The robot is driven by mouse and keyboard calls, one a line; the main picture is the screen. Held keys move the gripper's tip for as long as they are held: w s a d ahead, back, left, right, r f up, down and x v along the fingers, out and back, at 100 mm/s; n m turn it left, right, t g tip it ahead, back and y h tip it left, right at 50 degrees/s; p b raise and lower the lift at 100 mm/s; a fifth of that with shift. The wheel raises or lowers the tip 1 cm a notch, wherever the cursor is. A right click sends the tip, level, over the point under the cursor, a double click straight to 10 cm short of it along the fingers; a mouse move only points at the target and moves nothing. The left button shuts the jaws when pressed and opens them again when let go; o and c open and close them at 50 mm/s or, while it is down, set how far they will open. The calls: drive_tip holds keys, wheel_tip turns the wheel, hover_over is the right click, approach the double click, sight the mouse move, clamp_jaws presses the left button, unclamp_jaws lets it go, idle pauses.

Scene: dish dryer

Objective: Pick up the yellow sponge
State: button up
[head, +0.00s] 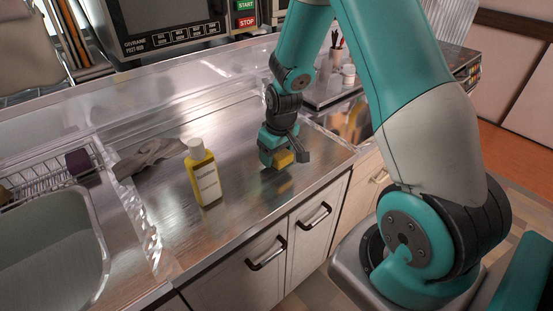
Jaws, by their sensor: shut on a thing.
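The yellow sponge (284,159) is at the right part of the steel counter in the head view, near its front edge. My gripper (286,157) points down over the counter and is shut on the yellow sponge, which shows between its fingers. Part of the sponge is hidden by the gripper. I cannot tell whether the sponge touches the counter or is just above it.
A yellow bottle with a white cap (205,175) stands left of my gripper. A grey cloth (150,157) lies behind it. A sink (50,250) and wire rack (55,182) are at left. The steel counter (240,195) is clear between bottle and gripper.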

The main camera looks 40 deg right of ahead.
wheel_tip(320, 180, up, 18)
drive_tip(key=shift+f, duration=0.2)
drive_tip(key=o, duration=0.4)
drive_tip(key=shift+c, duration=0.2)
drive_tip(key=c, duration=0.3)
drive_tip(key=shift+d, duration=0.1)
